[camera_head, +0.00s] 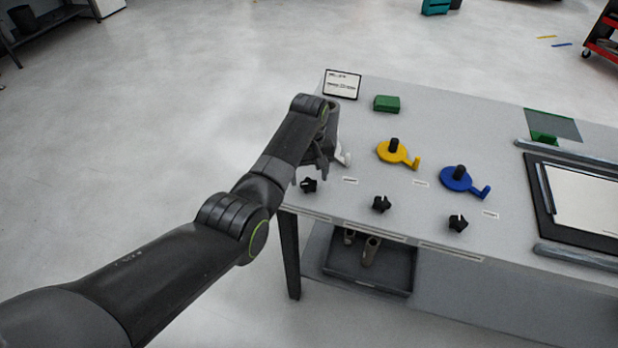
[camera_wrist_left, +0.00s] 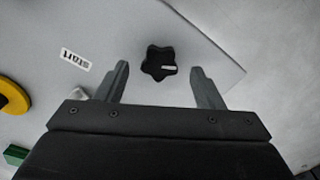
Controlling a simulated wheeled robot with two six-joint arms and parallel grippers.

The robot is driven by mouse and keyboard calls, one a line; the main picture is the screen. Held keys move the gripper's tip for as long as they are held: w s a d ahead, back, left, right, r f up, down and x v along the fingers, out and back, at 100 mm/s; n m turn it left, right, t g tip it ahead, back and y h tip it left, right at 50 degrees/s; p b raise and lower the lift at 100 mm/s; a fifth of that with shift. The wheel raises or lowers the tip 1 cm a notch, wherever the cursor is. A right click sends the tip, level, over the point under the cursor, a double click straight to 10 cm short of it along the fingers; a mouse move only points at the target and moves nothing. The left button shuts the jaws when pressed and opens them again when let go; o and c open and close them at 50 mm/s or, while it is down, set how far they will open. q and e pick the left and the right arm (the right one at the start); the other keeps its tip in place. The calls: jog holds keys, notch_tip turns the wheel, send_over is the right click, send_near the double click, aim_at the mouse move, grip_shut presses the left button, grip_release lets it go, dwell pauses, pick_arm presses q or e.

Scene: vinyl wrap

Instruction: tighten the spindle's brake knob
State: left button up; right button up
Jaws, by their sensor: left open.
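A black star-shaped brake knob (camera_head: 309,185) sits at the near left corner of the table. It also shows in the left wrist view (camera_wrist_left: 158,62), with a pale mark on its top. My left gripper (camera_head: 320,172) is just beyond it in the head view. In the left wrist view the gripper (camera_wrist_left: 160,82) is open, and the knob appears in line with the gap between the fingertips, not gripped. A white spindle part (camera_head: 346,158) is mostly hidden behind this gripper. Two more black knobs, the middle one (camera_head: 381,204) and the right one (camera_head: 458,223), stand along the front. My right gripper is out of view.
A yellow disc with a hook (camera_head: 399,154) and a blue one (camera_head: 464,181) stand on the table (camera_head: 440,130). A green block (camera_head: 386,103) and a framed sign (camera_head: 342,84) are behind. A printed label (camera_wrist_left: 75,60) lies beside the knob. A dark bin (camera_head: 340,275) is below.

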aim_at(309, 185)
pick_arm(q)
jog(key=shift+f, duration=1.1)
jog(key=shift+c, duration=0.8)
jog(key=c, duration=0.8)
